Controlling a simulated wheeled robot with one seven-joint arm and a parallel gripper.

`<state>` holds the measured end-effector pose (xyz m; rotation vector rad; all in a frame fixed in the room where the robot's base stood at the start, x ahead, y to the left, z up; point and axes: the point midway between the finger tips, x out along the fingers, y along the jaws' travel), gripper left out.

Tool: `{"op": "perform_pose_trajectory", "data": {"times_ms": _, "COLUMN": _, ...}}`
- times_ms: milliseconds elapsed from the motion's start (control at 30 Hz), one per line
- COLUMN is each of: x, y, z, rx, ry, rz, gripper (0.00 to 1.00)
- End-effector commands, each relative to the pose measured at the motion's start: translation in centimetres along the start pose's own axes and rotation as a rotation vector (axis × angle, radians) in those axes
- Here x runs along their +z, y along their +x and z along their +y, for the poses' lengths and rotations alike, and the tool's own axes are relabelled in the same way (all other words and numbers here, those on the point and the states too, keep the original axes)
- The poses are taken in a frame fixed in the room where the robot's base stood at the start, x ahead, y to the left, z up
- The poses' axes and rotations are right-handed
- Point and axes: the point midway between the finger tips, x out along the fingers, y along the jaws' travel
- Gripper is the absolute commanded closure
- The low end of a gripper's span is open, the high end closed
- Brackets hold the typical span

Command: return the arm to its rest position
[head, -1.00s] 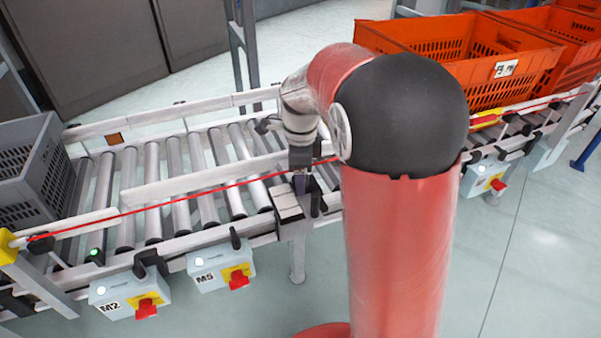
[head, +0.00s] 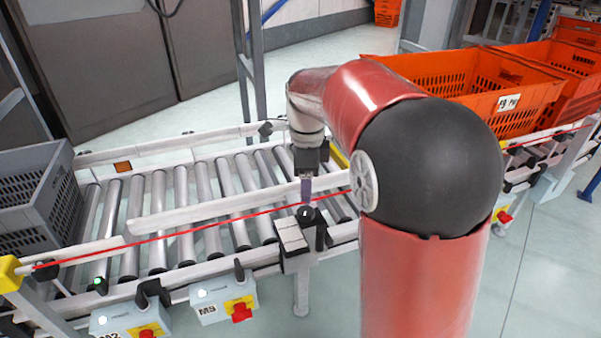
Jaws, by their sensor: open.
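My arm rises at the right of the head view and bends over toward the roller conveyor (head: 150,215). My gripper (head: 306,200) hangs from its end, pointing down, above the conveyor's near edge by a small black post. Its fingers show as a narrow dark shape seen from the side, and nothing shows held in them. The gap between the fingers is hard to make out from here.
A grey crate (head: 35,200) stands on the conveyor's left end. Orange totes (head: 515,100) stand on the right part. A red cord (head: 200,228) runs along the near side, above the control boxes (head: 222,300). The middle rollers are bare.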

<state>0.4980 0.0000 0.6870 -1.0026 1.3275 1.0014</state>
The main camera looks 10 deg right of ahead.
Motion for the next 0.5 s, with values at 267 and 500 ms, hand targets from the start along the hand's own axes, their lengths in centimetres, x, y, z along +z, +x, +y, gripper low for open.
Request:
{"op": "perform_pose_trajectory", "data": {"times_ms": 267, "x": -0.7, "y": -1.3, "z": 1.9, "rx": -0.039, "ry": -0.142, "rz": -0.021, "gripper": 0.41}}
{"op": "perform_pose_trajectory", "data": {"times_ms": 500, "x": -3.1, "y": -4.0, "z": 9.8, "rx": -0.223, "ry": -0.767, "rz": -0.014, "gripper": 0.41}}
